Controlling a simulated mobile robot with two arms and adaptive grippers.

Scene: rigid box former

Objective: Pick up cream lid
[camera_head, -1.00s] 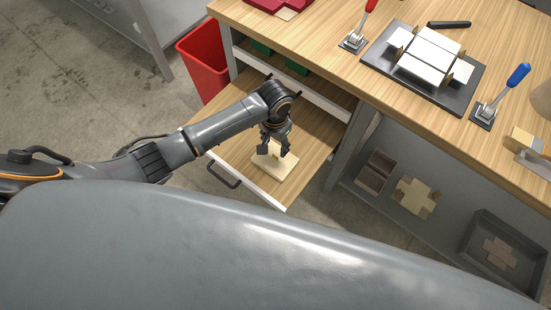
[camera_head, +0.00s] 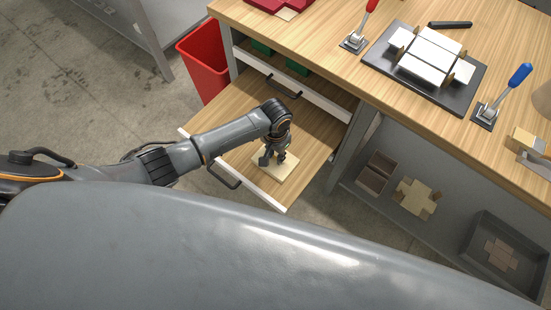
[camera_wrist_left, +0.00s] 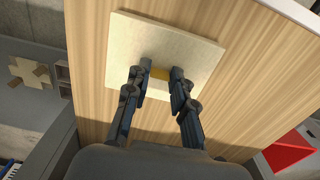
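The cream lid (camera_head: 270,171) lies flat in the open wooden drawer (camera_head: 232,145). In the left wrist view the lid (camera_wrist_left: 165,38) is a cream square panel with a small yellow-brown block (camera_wrist_left: 160,74) at its near side. My left gripper (camera_head: 273,162) points down at the lid from above. In the left wrist view its fingers (camera_wrist_left: 157,76) stand apart on either side of the yellow-brown block, with a gap visible beside the block. Whether the fingertips touch the lid cannot be told. My right gripper is not in view.
The drawer has a white front with a dark handle (camera_head: 224,177). A red bin (camera_head: 203,62) stands left of the workbench. The bench top (camera_head: 320,30) holds a black fixture (camera_head: 455,98) and red and blue levers. Shelf boxes (camera_head: 376,173) sit below.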

